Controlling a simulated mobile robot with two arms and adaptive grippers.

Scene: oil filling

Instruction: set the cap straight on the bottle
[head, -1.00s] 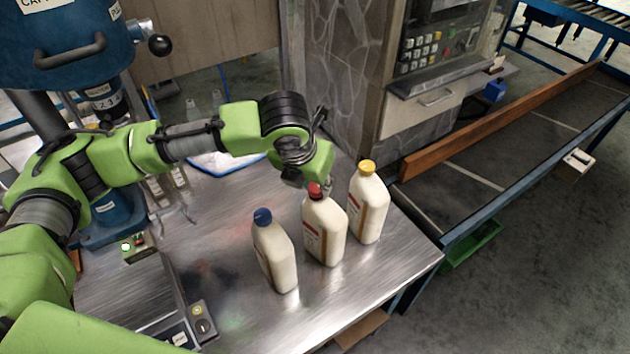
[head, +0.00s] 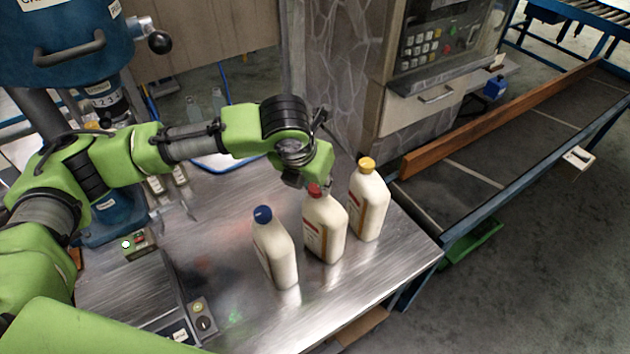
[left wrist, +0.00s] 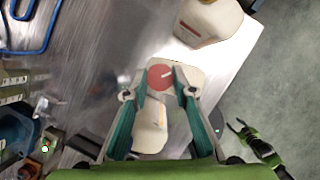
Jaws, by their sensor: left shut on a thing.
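The white bottle with the red cap (head: 325,228) stands upright on the metal table, between two similar bottles. My left gripper (head: 312,183) is at the top of this bottle, shut on the red cap (head: 314,190). In the left wrist view the round red cap (left wrist: 160,77) sits between the two fingertips of my left gripper (left wrist: 160,80), above the bottle's mouth. The fingers and the steep angle hide the cap's lower edge, so I cannot tell whether it is level. My right gripper (left wrist: 240,128) shows only in the left wrist view, away to the right, its fingers apart and empty.
A blue-capped bottle (head: 274,248) stands close on the left and a yellow-capped bottle (head: 368,202) close on the right. The metal table (head: 235,290) has bare room at its front. A conveyor (head: 480,175) lies beyond its right edge.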

